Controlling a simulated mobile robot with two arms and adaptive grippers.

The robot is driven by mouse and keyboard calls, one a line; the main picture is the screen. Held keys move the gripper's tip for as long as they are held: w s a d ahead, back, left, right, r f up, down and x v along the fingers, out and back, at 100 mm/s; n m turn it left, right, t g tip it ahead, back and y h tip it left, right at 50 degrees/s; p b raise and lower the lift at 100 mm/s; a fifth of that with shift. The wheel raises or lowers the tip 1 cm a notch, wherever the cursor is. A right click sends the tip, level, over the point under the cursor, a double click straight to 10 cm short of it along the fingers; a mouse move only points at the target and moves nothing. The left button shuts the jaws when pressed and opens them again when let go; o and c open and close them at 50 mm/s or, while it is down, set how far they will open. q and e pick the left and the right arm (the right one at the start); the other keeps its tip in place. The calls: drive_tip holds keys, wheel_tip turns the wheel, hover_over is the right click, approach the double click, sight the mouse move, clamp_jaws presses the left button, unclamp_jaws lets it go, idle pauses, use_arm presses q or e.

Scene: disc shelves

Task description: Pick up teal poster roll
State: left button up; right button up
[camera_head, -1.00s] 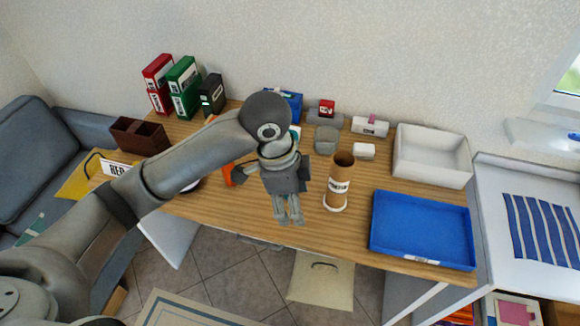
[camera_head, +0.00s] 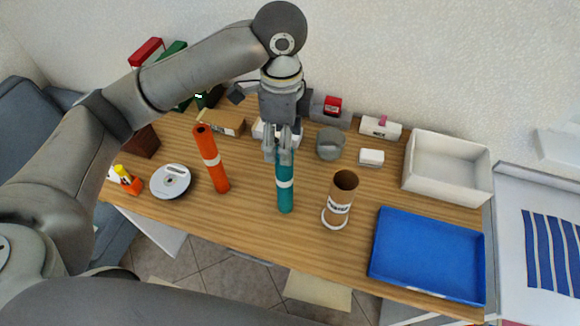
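The teal poster roll (camera_head: 285,197) stands upright on the wooden desk near its front edge, with a white band around its middle. My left gripper (camera_head: 279,157) points down at the roll's upper end. Its fingers overlap the top of the roll in the picture and hide the upper rim. I cannot tell whether they touch it or are closed around it. My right gripper is not in view.
An orange roll (camera_head: 211,161) stands to the left, beside a disc (camera_head: 170,181). A brown cardboard tube (camera_head: 341,196) stands close on the right. A blue tray (camera_head: 427,253) and a white bin (camera_head: 448,168) occupy the desk's right side.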

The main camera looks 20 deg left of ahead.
sight(284, 169)
use_arm(q)
drive_tip(key=f, duration=0.4)
drive_tip(key=shift+s+f+p, duration=0.15)
drive_tip(key=shift+s+p, duration=0.1)
drive_tip(key=shift+p, duration=0.15)
drive_tip(key=f+p, duration=0.1)
drive_tip(key=f, duration=0.4)
drive_tip(key=shift+w+f+p, duration=0.2)
drive_tip(key=shift+f+p, duration=0.1)
drive_tip(key=shift+p, duration=0.1)
drive_tip(key=shift+f, duration=0.35)
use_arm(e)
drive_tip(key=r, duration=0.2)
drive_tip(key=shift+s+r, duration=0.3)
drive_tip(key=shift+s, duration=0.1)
use_arm(q)
drive_tip(key=shift+c, duration=0.4)
drive_tip(key=c, duration=1.1)
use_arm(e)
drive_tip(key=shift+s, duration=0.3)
use_arm(q)
drive_tip(key=shift+r, duration=0.15)
